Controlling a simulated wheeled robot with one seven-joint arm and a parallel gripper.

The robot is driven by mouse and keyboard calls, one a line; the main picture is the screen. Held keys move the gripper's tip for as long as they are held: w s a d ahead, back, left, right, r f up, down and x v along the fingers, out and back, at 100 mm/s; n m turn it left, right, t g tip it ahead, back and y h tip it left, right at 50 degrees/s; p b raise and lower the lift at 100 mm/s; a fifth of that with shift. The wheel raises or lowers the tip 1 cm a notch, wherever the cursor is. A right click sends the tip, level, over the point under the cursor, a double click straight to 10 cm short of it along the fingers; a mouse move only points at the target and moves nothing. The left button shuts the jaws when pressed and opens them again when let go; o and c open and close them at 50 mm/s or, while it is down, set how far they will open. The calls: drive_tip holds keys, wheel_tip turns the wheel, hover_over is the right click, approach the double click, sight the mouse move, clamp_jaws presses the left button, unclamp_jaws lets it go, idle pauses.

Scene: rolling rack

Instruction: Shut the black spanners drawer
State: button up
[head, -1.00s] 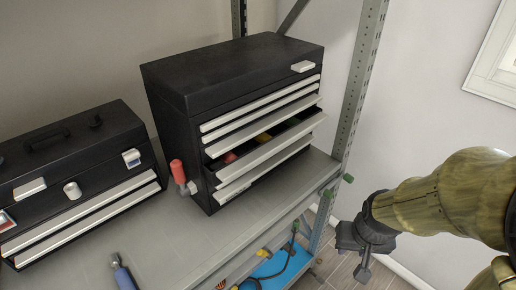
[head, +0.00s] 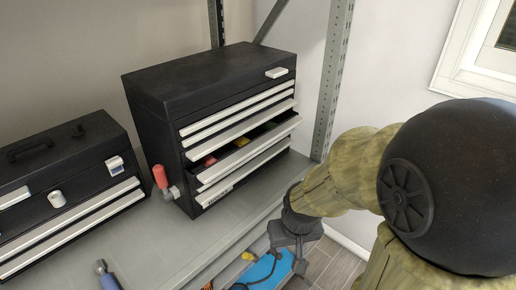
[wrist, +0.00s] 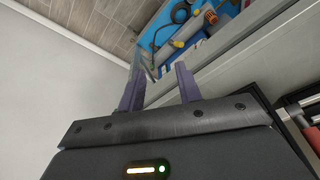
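A large black tool chest (head: 215,88) with pale-fronted drawers stands on the grey shelf. One of its lower drawers (head: 252,154) is pulled out, with red and yellow items inside; the other drawers look shut or nearly so. The bottom drawer front carries a small label that I cannot read. My gripper (head: 290,252) is in front of the shelf's front edge, lower than the open drawer and to its right, apart from it. In the wrist view my gripper (wrist: 160,85) shows two separated fingers with nothing between them. The open drawer is not clearly visible in the wrist view.
A smaller black toolbox (head: 72,150) stands to the left. A red-handled tool (head: 161,178) is beside the chest's left front corner, and a blue-handled tool (head: 106,276) lies nearer. A rack post (head: 333,80) rises at right. A blue tray (head: 262,271) with tools sits below.

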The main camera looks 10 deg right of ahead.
sight(263, 147)
drive_tip(key=w+d+r+m+t+y, duration=0.15)
drive_tip(key=w+d+m+t, duration=0.3)
drive_tip(key=w, duration=0.45)
drive_tip(key=w+d+r+m+t+y, duration=0.1)
drive_tip(key=w+d+r+m+t, duration=0.15)
drive_tip(key=w+d+t, duration=0.45)
drive_tip(key=r+m+y, duration=0.1)
drive_tip(key=y, duration=0.1)
drive_tip(key=a+r+m+y, duration=0.1)
drive_tip(key=y, duration=0.2)
drive_tip(key=m+y, duration=0.1)
drive_tip(key=y, duration=0.2)
drive_tip(key=shift+s+a+r+m+t, duration=0.2)
drive_tip(key=shift+s+r+m+t, duration=0.05)
drive_tip(key=shift+r+m, duration=0.15)
drive_tip(key=shift+w, duration=0.1)
drive_tip(key=p+x, duration=0.4)
drive_tip(key=x, duration=1.3)
drive_tip(key=shift+w+a+p, duration=0.1)
drive_tip(key=shift+a+p, duration=0.1)
drive_tip(key=shift+p, duration=0.1)
